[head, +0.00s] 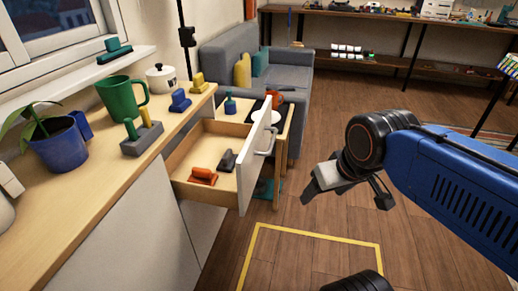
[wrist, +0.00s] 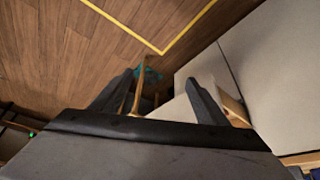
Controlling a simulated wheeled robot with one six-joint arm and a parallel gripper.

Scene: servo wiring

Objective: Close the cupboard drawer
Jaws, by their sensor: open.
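The cupboard drawer (head: 211,136) is pulled out from under the wooden counter in the head view. Its white front panel (head: 251,172) carries a metal bar handle (head: 267,140). An orange object (head: 203,176) and a dark grey object (head: 227,160) lie inside it. My gripper (head: 345,198) is open and empty, to the right of the drawer front and apart from it. In the wrist view my gripper's fingers (wrist: 162,82) are spread. Pale and wooden surfaces show between and beyond them; I cannot tell which belong to the drawer.
The counter (head: 100,198) holds a green mug (head: 122,100), a blue plant pot (head: 60,145) and several small objects. A small table (head: 286,121) stands behind the drawer, near a grey sofa (head: 287,77). Yellow tape (head: 310,236) marks the clear wooden floor.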

